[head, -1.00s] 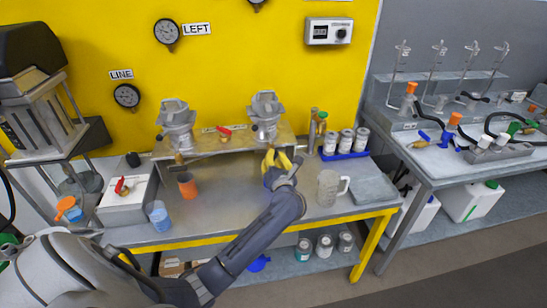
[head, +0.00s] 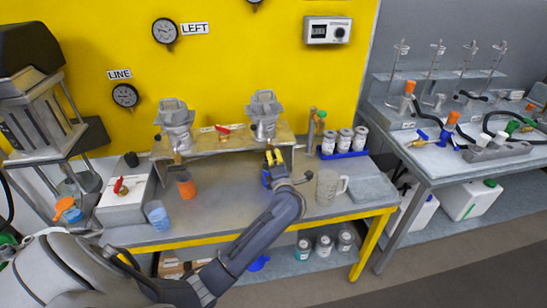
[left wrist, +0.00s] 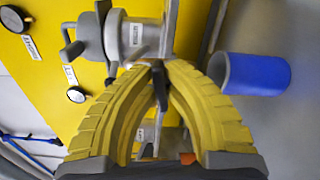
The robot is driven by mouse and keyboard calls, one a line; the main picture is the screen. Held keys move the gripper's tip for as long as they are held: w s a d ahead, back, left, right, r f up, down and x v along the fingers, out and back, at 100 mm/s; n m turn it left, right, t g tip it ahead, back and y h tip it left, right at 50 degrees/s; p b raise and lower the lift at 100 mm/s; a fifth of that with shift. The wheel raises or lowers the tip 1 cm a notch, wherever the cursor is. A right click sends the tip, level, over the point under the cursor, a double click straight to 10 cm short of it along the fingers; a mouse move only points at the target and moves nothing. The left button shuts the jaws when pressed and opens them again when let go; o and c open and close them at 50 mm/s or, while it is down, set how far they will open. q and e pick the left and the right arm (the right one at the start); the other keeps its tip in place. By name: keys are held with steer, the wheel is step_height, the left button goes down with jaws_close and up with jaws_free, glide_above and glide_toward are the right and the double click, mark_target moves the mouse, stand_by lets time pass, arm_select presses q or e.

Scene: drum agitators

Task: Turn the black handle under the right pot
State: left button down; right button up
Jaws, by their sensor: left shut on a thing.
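The right pot (head: 264,115) is a grey metal vessel on the raised shelf against the yellow wall. It also shows in the left wrist view (left wrist: 137,33). My left gripper (head: 275,156), with yellow ribbed fingers, is just below and in front of this pot. In the left wrist view, the black handle (left wrist: 158,82) lies between the fingertips of my left gripper (left wrist: 160,72), which are shut on it. In the head view the gripper hides the handle. My right gripper is out of view.
A blue cup (left wrist: 255,74) is beside the fingers. The left pot (head: 175,125) stands on the same shelf (head: 225,145), with an orange cup (head: 186,185) below. A clear jug (head: 327,187) stands right of my gripper.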

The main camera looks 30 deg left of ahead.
arm_select(q)
steer(key=shift+m, duration=1)
steer(key=c, duration=1.5)
jaws_free()
steer(key=shift+o, duration=0.2)
steer(key=v, duration=1.2)
